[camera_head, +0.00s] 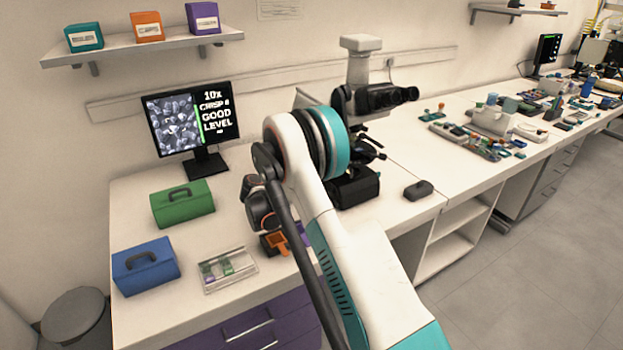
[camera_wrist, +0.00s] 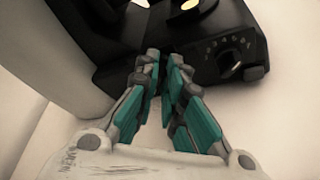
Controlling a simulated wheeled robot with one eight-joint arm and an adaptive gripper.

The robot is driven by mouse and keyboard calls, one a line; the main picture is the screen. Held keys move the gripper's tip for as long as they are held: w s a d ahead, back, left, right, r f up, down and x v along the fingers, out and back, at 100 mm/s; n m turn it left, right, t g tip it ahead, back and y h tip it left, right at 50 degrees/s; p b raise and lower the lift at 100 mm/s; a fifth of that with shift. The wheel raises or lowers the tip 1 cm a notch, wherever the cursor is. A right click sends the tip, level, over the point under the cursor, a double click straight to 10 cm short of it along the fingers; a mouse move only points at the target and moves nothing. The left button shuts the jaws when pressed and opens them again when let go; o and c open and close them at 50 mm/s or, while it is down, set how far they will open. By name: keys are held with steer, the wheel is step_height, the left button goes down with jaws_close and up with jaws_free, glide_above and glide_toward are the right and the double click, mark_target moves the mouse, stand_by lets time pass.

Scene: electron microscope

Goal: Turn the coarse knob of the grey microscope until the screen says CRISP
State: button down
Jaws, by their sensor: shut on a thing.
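The microscope (camera_head: 372,98) stands on the bench behind my arm, with a pale camera tube on top and dark eyepieces pointing right. My arm hides part of its left side and base. In the wrist view, my gripper (camera_wrist: 163,62) has its teal-padded fingers at the dark microscope body (camera_wrist: 190,45). They are closed on the coarse knob, which is mostly hidden between the fingertips. The screen (camera_head: 190,119) shows a grainy grey picture beside a green bar. Its text reads 10x, CRISP with a figure that looks like 8, GOOD and LEVEL, with a tiny blurred line below.
A green case (camera_head: 183,204), a blue case (camera_head: 146,266) and a clear slide tray (camera_head: 228,270) lie on the left of the bench. A dark mouse-like object (camera_head: 418,190) lies right of the microscope. A small dial (camera_wrist: 231,63) is right of my fingers.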

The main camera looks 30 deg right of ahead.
stand_by(0.3)
steer(key=c, duration=1.7)
jaws_free()
steer(key=v, duration=1.2)
